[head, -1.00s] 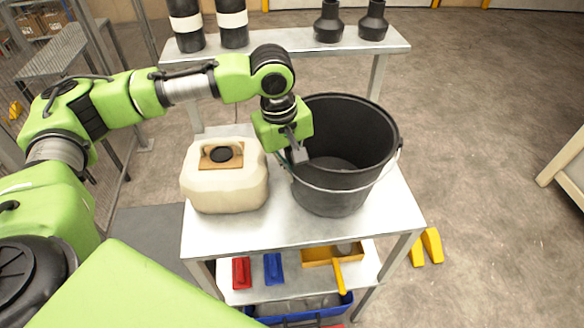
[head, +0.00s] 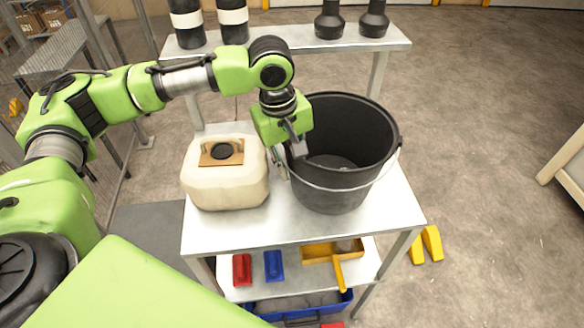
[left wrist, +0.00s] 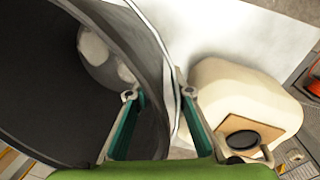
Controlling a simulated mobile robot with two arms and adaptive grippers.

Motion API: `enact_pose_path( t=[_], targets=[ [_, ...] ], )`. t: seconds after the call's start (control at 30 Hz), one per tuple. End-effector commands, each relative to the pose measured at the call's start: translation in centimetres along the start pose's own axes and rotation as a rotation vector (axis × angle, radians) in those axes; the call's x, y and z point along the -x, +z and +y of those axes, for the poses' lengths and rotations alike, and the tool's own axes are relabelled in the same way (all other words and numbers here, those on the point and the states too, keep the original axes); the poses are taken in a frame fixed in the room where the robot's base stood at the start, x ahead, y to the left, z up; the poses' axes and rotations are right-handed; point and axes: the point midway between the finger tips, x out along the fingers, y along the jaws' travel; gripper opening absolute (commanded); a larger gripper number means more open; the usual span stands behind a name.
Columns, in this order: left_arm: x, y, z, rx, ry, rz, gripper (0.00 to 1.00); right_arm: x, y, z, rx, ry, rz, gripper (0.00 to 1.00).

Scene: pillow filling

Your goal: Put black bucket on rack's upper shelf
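The black bucket (head: 345,189) stands upright on the rack's middle surface (head: 235,232), its wire handle hanging down the front. The bucket's dark inside fills the left of the left wrist view (left wrist: 55,75). The rack's upper shelf (head: 282,41) is raised at the back. My left gripper (head: 287,163) is at the bucket's left rim. In the left wrist view the gripper (left wrist: 158,95) straddles the wall, one finger inside and one outside. The fingers stand apart, with no clear grip on the wall. My right gripper is not in view.
A cream canister (head: 225,187) stands close left of the bucket. The upper shelf holds two black-and-white cylinders (head: 187,22) at left and two black bottle-like items (head: 329,20) at right; its middle is clear. Red and blue tools (head: 274,266) and a yellow dustpan (head: 332,253) lie below.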

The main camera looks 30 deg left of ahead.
Motion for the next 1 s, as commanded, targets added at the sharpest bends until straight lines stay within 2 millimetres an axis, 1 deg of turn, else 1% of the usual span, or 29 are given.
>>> enact_pose_path(
  t=[0.3, 0.4, 0.5, 0.6, 0.7, 1.0],
  targets=[
    [6.8, -0.1, 0.1, -0.001, 0.006, 0.003, 0.21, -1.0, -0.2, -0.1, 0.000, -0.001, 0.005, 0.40],
    [8.6, -0.1, 0.1, -0.001, 0.005, 0.003, 0.21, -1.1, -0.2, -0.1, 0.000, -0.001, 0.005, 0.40],
    [9.8, -0.1, 0.0, 0.000, 0.003, 0.003, 0.21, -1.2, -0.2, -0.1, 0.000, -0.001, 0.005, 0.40],
    [10.6, 0.0, 0.0, 0.000, 0.002, 0.001, 0.21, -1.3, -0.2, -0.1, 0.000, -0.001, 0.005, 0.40],
    [10.8, 0.0, 0.0, 0.000, 0.000, 0.001, 0.21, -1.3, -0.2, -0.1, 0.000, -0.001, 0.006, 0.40],
    [10.9, 0.0, 0.0, 0.000, 0.001, 0.001, 0.21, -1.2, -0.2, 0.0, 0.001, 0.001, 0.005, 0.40]
  ],
)
